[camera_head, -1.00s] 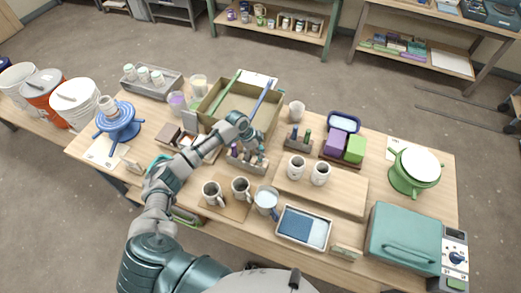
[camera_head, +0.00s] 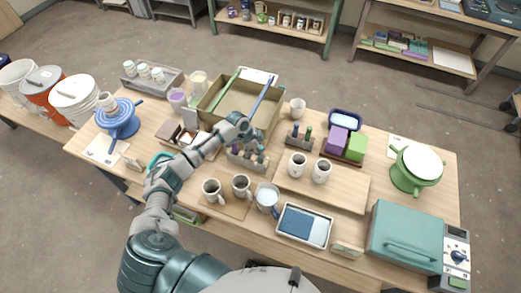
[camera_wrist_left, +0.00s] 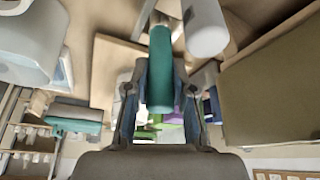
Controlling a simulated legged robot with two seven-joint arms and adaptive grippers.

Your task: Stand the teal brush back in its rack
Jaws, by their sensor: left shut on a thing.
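My left gripper (camera_head: 250,142) is above the middle of the table, over a grey rack (camera_head: 240,162) that holds small upright tools. In the left wrist view the gripper (camera_wrist_left: 160,100) is shut on a teal cylinder, the teal brush (camera_wrist_left: 160,65), which lies between its two fingers. In the head view the arm and fingers largely hide the brush, and I cannot tell whether its lower end touches the rack. My right gripper is not in view.
A second small rack (camera_head: 299,141) stands to the right. An open cardboard box (camera_head: 216,109) is behind the gripper. Mugs (camera_head: 241,185) stand in front and more mugs (camera_head: 297,164) to the right. A tray (camera_head: 304,226) and a teal case (camera_head: 405,234) are at front right.

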